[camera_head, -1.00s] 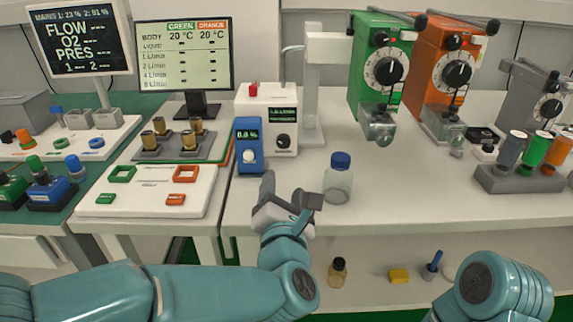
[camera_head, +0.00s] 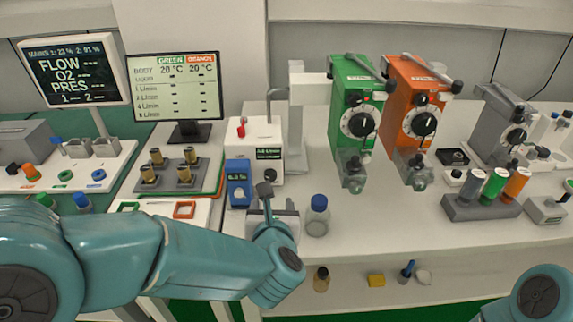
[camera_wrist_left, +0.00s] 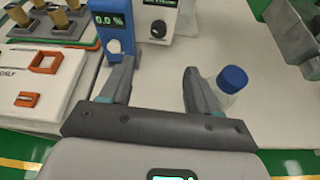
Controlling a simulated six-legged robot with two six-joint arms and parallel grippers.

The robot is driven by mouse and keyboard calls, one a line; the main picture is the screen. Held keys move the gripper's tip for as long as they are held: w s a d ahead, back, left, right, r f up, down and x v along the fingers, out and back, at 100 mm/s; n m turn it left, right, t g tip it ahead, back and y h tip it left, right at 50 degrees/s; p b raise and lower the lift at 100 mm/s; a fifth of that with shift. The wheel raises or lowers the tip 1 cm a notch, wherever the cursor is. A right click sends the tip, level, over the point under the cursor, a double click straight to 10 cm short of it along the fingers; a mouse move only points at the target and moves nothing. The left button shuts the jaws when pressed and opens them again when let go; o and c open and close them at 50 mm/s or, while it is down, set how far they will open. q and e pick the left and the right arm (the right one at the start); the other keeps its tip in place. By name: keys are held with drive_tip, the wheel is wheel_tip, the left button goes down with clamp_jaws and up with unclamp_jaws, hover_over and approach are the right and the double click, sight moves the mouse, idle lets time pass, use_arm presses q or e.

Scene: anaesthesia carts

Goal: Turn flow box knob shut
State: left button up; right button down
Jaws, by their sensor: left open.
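The flow box is a white box (camera_head: 255,133) with a red knob (camera_head: 241,128) on top and a small dark display (camera_head: 268,153) on its front. Its black front knob (camera_wrist_left: 158,28) shows in the left wrist view, beyond the fingers and roughly in line with the gap between them. My right gripper is out of frame.
A blue box (camera_head: 237,185) with a white knob stands just left of the flow box, close to my left finger. A blue-capped bottle (camera_head: 317,219) stands close on the right. Green (camera_head: 350,115) and orange (camera_head: 410,115) vaporizers stand further right. Bare table lies between.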

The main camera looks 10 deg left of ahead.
use_arm(q)
drive_tip(key=p, duration=0.2)
approach(271, 178)
drive_tip(key=x, duration=0.8)
drive_tip(key=shift+w+a+f, duration=0.15)
drive_tip(key=shift+w, duration=0.1)
drive_tip(key=c, duration=1)
